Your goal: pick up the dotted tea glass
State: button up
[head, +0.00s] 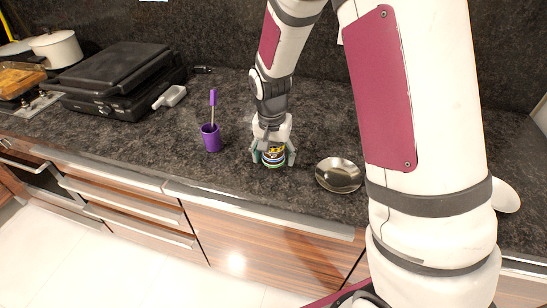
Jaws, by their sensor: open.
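A small round vessel (273,158) with dark, yellow and pale bands stands on the dark counter, near its front edge. It is the only thing here that could be the tea glass; its dots are too small to make out. My gripper (274,161) reaches down over it from above. The gripper is open, with one finger to the left of the vessel and one to the right. Whether the fingers touch its sides I cannot tell. The top of the vessel is hidden by the gripper.
A purple cup (211,138) with a purple-handled utensil stands left of my gripper. A shiny metal bowl (338,175) lies close on the right. A black grill (124,78) and a white pot (56,47) are further left. The counter (229,92) behind the cup is clear.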

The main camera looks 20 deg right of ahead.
jog(key=c, duration=1.4)
jog(key=shift+r, duration=0.15)
